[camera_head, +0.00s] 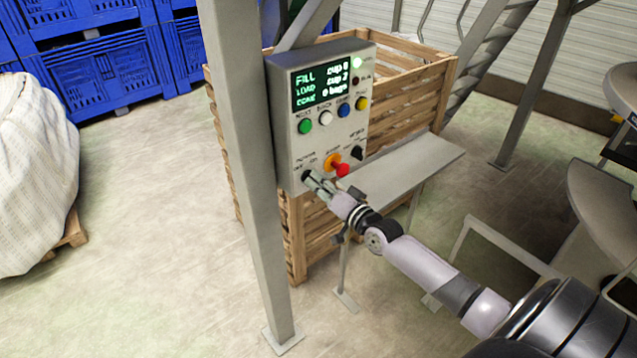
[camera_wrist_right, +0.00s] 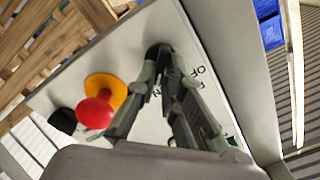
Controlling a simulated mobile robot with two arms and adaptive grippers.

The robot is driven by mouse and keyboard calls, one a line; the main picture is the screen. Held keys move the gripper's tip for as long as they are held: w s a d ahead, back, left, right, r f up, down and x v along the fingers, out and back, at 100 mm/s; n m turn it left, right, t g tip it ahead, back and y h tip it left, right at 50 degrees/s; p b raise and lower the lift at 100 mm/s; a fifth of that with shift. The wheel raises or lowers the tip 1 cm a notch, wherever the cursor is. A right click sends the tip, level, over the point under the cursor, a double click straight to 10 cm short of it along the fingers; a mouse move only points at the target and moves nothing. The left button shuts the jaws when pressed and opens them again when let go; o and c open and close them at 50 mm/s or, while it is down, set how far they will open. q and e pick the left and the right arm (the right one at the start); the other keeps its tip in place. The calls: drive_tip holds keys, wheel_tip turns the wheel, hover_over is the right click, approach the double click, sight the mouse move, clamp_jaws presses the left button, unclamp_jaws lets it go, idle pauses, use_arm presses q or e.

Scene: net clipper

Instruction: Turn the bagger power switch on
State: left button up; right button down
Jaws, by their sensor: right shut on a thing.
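The bagger control panel (camera_head: 325,125) is a grey box on a post, with a lit screen reading FILL, LOAD and CONE. The power switch (camera_head: 305,176) is a dark knob at its lower left, below OFF and ON labels. In the right wrist view the dark switch (camera_wrist_right: 157,50) sits between and behind the fingertips, which cover much of it. My right gripper (camera_head: 311,181) is shut on the switch; its fingers also show in the right wrist view (camera_wrist_right: 165,72). Which way the knob points is hidden. My left gripper is not in view.
A red knob on a yellow base (camera_head: 340,168) is close to the right of my fingers. A black selector (camera_head: 357,153) and coloured buttons (camera_head: 325,117) are farther up. A metal shelf (camera_head: 405,172) and a wooden crate (camera_head: 415,85) stand beside and behind the panel.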

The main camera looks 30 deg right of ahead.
drive_tip(key=c, duration=1.7)
unclamp_jaws()
drive_tip(key=s+d, duration=0.1)
drive_tip(key=s, duration=1.1)
